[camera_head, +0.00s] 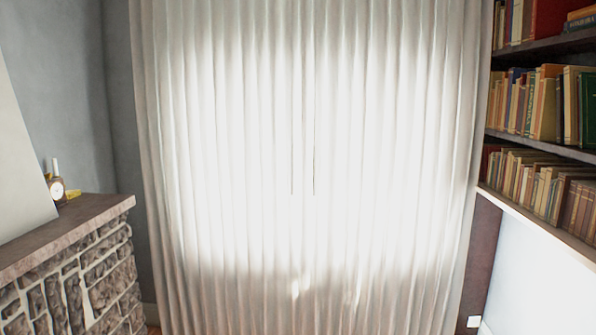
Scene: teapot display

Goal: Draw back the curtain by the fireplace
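A pale, pleated curtain (230,200) fills the middle of the head view and hangs closed, with bright light showing through it. Two thin dark vertical lines, perhaps cords or rods, hang near its centre. The stone fireplace (80,280) with its brown mantel (60,230) stands at the lower left, to the left of the curtain. The curtain's top and its bottom edge are out of view. Neither of my grippers shows in this view.
A bookshelf (545,45) with several rows of books (540,105) stands at the right, close to the curtain's right edge. A small clock (57,190) sits on the mantel. A grey wall (65,100) lies behind it.

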